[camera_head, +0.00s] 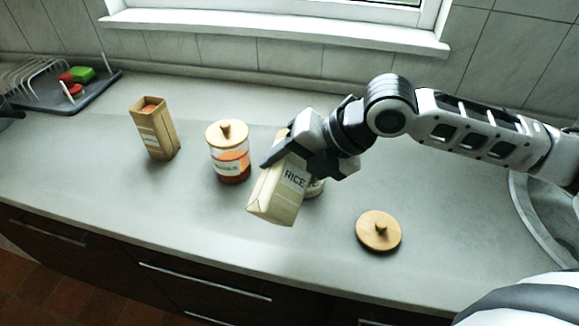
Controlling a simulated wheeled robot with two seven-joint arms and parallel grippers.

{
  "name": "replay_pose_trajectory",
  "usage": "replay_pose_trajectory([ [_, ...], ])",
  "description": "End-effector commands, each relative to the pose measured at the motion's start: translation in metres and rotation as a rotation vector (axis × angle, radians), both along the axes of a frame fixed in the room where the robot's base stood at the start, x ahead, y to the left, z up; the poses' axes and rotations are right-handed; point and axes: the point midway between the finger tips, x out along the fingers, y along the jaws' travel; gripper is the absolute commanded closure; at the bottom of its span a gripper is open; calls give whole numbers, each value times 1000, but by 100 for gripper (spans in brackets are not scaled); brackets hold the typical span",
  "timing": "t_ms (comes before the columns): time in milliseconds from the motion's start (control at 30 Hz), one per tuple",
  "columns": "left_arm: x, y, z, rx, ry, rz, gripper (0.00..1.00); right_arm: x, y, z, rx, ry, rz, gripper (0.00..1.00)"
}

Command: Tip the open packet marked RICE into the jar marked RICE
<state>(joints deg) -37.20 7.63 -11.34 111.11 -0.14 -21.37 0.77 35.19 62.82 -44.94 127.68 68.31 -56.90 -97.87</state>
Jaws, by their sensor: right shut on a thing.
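The packet marked RICE (277,200) is a pale carton, held in my right gripper (292,160). The gripper is shut on its upper part, and the packet leans, with its lower end towards the front of the counter. Its top is largely hidden by the gripper. Behind it, a jar (316,188) shows only as a small strip with a pale label; its mouth and marking are hidden. I cannot tell whether packet and jar touch. A round wooden lid (379,231) with a knob lies on the counter to the right. My left gripper is not in view.
A lidded jar of orange contents (230,165) stands just left of the packet. A brown open carton (155,130) stands farther left. A dark tray (73,92) with a rack and coloured items is at the back left. The front-left counter is clear.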

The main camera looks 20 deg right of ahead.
Motion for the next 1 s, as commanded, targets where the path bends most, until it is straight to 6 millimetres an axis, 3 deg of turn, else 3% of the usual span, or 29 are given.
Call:
replay_pose_trajectory([
  [1000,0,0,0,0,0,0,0,7,-7,10,96,88,-1,85],
])
